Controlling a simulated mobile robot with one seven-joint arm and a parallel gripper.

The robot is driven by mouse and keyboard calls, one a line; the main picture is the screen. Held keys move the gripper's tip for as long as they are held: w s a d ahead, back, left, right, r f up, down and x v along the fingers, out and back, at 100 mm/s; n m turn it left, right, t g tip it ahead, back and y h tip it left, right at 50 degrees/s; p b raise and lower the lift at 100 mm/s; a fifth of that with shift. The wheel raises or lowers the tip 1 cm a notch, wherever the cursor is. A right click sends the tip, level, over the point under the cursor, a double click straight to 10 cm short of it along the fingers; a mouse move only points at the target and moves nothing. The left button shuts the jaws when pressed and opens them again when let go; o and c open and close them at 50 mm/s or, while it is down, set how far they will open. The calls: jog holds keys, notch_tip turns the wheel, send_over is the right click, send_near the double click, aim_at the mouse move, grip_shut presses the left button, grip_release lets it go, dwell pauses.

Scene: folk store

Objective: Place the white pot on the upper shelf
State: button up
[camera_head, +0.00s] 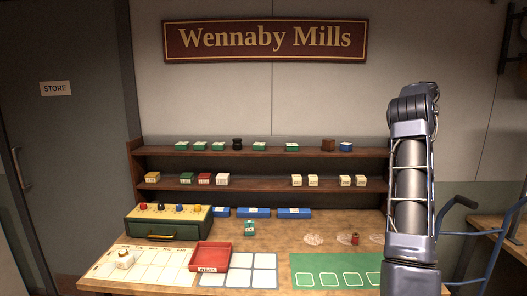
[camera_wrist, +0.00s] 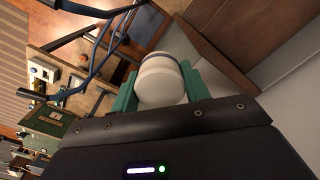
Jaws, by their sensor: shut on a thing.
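My gripper (camera_wrist: 160,77) is shut on the white pot (camera_wrist: 160,88), with one green finger on each side of it in the wrist view. The pot is round and pale, with a darker band towards its far end. In the head view my arm stands upright at the right; the gripper and pot do not show there. The upper shelf (camera_head: 310,153) is a dark wooden board at the back of the bench. A brown wooden board (camera_wrist: 215,40) lies close beside the pot in the wrist view.
The upper shelf bears several green boxes, a black pot (camera_head: 237,143), a brown block (camera_head: 328,145) and a blue item (camera_head: 346,146). Bare gaps lie between them. The lower shelf (camera_head: 265,185) bears several small boxes. A blue hand truck (camera_head: 487,245) stands at the right.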

jog(key=w+a+r+n, duration=0.3)
jog(key=w+a+n, duration=0.3)
jog(key=a, duration=0.3)
notch_tip(320, 180, up, 11)
jog(key=n, duration=1.3)
send_over(365, 152)
jog(key=f, duration=2)
jog(key=shift+s, duration=0.25)
jog(key=o, duration=1)
jog(key=shift+f, duration=0.1)
jog(key=shift+o, duration=0.2)
